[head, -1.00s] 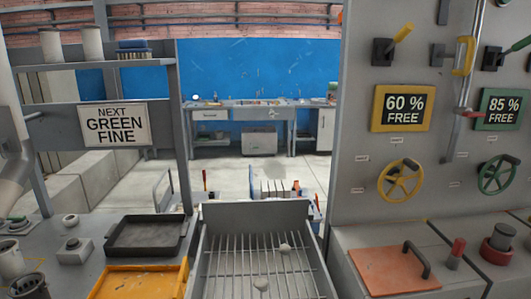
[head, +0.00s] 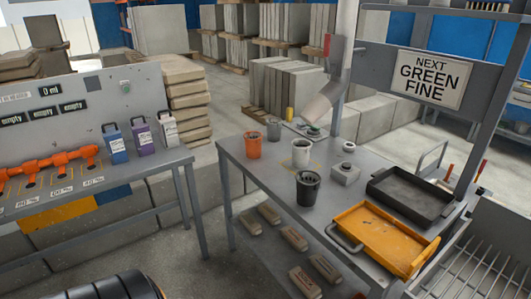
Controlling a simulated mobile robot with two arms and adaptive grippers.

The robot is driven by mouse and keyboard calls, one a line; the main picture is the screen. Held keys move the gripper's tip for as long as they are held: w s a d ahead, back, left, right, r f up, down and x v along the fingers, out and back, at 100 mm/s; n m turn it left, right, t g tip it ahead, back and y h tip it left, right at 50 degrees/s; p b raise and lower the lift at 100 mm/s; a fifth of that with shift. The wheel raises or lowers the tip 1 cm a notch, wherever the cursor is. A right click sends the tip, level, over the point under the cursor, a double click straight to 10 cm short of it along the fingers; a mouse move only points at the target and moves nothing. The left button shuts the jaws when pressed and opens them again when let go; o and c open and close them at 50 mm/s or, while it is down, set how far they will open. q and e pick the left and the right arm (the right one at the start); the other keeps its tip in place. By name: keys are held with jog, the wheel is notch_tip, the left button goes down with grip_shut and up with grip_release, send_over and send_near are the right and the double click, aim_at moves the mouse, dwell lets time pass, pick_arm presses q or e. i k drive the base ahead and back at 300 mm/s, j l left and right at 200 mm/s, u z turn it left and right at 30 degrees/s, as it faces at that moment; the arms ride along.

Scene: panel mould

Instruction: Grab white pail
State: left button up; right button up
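The white pail (head: 301,153) stands upright on the grey metal table (head: 262,180) in the head view, right of the picture's middle. Its dark opening faces up. An orange pail (head: 252,145) stands to its left, and a dark grey pail (head: 308,188) stands in front of it. A smaller grey pail (head: 273,129) stands behind and to the left. Neither of my grippers is in view.
A yellow tray (head: 378,238) and a black tray (head: 410,196) lie right of the pails. A grey button box (head: 345,173) sits near the white pail. A pale chute (head: 325,100) comes down behind it. A left bench holds several bottles (head: 142,139).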

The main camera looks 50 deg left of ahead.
aim_at(301, 154)
jog(key=u, duration=1.3)
jog(key=z, duration=0.35)
jog(key=i+j+z, duration=0.2)
jog(key=z, duration=0.25)
jog(key=i+j+z, duration=0.15)
jog(key=j+z, duration=0.2)
jog(key=z, duration=0.15)
jog(key=i+j+z, duration=0.15)
jog(key=j+z, duration=0.3)
jog(key=l, duration=0.15)
